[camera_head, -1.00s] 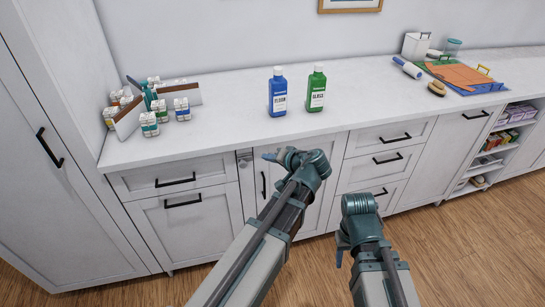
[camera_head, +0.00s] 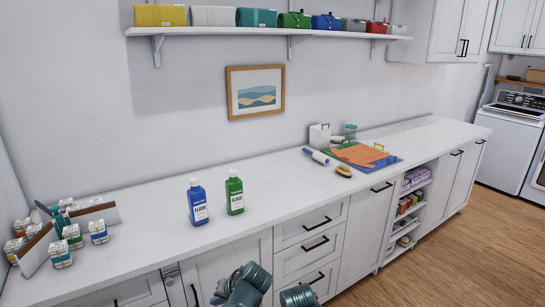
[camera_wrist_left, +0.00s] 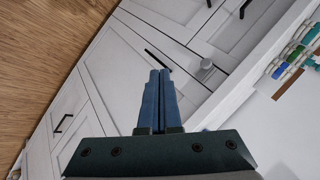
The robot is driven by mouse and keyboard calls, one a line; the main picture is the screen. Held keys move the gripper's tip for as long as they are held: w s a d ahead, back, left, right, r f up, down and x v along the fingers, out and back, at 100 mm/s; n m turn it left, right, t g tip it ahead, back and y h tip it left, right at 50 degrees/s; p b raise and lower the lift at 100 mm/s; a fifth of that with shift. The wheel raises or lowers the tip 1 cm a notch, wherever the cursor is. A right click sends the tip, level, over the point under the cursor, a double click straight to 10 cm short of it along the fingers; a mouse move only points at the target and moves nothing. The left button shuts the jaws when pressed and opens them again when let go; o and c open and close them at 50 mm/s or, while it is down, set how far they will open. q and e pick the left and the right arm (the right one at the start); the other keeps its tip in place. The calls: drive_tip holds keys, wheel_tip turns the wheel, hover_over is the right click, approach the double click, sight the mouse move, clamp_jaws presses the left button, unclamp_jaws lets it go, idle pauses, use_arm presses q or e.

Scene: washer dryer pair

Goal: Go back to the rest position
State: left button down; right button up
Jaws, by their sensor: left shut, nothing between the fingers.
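My left gripper (camera_wrist_left: 159,75) shows in the left wrist view with its two blue fingers together and nothing between them. It is in front of the white cabinet fronts, apart from the drawer handle beyond it as far as I can tell. In the head view, part of my left arm shows at the bottom middle, below the counter edge. Only the top of a link of my right arm shows beside it, at the bottom edge; the right gripper's fingers are out of view.
A blue bottle (camera_head: 198,203) and a green bottle (camera_head: 235,193) stand upright on the white counter (camera_head: 275,199). Small labelled jars (camera_head: 99,232) are at the left. An orange cloth (camera_head: 362,155) and a roller (camera_head: 316,156) lie further back. A shelf (camera_head: 230,32) hangs above. Wood floor (camera_head: 462,243) is clear at right.

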use_arm(q)
drive_tip(key=s+d+m+g+h+p, duration=0.3)
drive_tip(key=s+d+g+h, duration=0.1)
drive_tip(key=s+d, duration=0.8)
drive_tip(key=shift+s+f+h, duration=0.25)
drive_tip(key=shift+s+h, duration=0.35)
drive_tip(key=shift+h, duration=0.2)
